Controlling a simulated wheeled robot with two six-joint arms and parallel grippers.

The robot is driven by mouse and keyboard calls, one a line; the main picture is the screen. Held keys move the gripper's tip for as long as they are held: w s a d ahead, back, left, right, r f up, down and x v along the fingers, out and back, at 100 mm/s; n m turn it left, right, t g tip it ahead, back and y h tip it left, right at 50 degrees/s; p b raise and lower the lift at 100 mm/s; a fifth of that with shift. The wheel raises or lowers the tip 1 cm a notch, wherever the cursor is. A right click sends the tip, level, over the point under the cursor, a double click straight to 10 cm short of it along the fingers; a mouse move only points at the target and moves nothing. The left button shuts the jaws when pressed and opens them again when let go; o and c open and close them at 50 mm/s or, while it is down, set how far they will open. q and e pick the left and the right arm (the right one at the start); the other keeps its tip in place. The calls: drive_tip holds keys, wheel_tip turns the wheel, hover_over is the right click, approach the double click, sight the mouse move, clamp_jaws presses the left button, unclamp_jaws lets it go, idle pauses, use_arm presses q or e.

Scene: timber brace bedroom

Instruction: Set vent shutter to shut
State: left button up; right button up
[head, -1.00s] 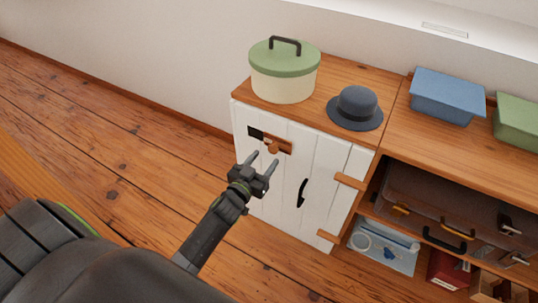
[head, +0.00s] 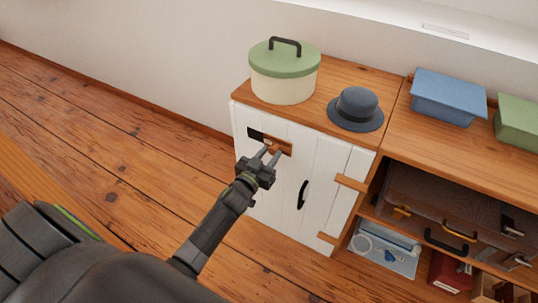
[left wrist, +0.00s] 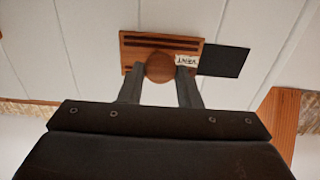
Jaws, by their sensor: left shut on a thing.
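The vent shutter (head: 285,147) is a small wooden slide with a round knob, on the upper part of the white cabinet door (head: 277,195). In the left wrist view the shutter (left wrist: 132,52) has two dark slots, a label reading "VENT" and the round knob (left wrist: 159,66). A black square opening (head: 256,133) shows uncovered beside it, on the left in the head view and on the right in the left wrist view (left wrist: 222,61). My left gripper (head: 270,151) is at the shutter, its fingers shut on the knob from both sides. My right gripper is not in view.
A black door handle (head: 302,194) is below and right of the shutter. A lidded cream pot (head: 283,83) and a dark hat (head: 356,108) stand on the cabinet top. Open shelves with a suitcase (head: 440,205) are at the right. The floor at the left is clear.

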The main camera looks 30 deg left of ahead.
use_arm(q)
clamp_jaws()
approach(259, 136)
drive_tip(key=w, duration=0.4)
drive_tip(key=shift+w+d+r, duration=0.1)
drive_tip(key=shift+r, duration=0.05)
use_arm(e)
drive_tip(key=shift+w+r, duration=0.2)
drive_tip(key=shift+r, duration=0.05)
use_arm(q)
drive_tip(key=o, duration=1)
unclamp_jaws()
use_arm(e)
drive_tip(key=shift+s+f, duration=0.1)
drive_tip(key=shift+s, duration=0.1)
